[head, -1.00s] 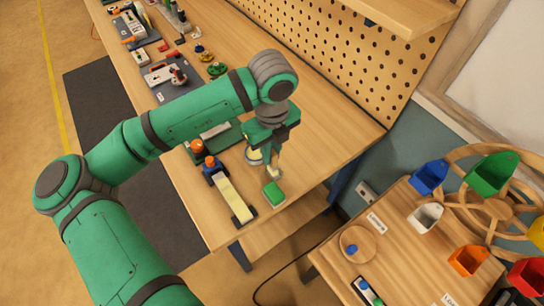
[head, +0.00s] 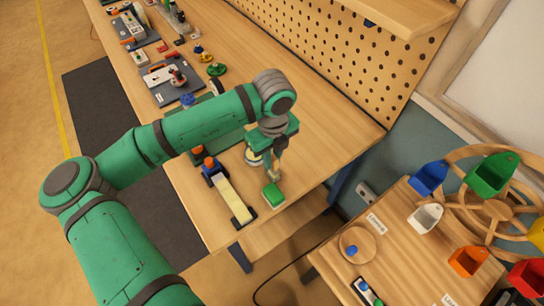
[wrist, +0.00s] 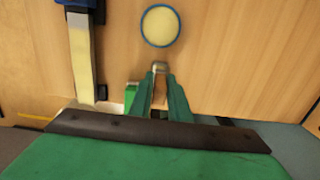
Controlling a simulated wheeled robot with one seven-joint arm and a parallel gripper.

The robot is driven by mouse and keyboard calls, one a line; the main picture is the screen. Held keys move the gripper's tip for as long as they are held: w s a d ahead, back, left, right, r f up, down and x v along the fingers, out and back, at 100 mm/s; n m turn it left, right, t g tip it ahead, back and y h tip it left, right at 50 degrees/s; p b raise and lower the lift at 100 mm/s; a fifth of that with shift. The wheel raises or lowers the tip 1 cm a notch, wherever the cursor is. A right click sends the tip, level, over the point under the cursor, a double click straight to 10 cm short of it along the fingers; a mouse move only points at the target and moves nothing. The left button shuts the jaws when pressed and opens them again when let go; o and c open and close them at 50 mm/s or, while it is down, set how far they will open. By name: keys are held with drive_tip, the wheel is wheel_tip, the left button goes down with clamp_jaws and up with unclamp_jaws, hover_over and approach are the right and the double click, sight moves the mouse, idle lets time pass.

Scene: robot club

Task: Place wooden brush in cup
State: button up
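My gripper (head: 276,160) points down over the near end of the long bench. In the wrist view my gripper (wrist: 161,95) has its green fingers close together on a thin brown piece, which looks like the wooden brush (wrist: 159,92). Its pale end shows at the fingertips, and the fingers hide most of it. A round, cream-coloured cup with a blue rim (wrist: 160,26) stands just beyond the fingertips, apart from them. In the head view the cup (head: 252,158) is partly hidden behind my gripper.
A green block (head: 273,194) lies close beside my gripper. A long cream bar with dark ends (head: 229,194) lies to its left. A side table (head: 400,235) holds a round wooden dish (head: 356,244) and coloured bins. The bench right of my gripper is clear.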

drive_tip(key=shift+o, duration=1.2)
drive_tip(key=shift+r, duration=0.15)
wheel_tip(320, 180, up, 12)
drive_tip(key=shift+s, duration=0.1)
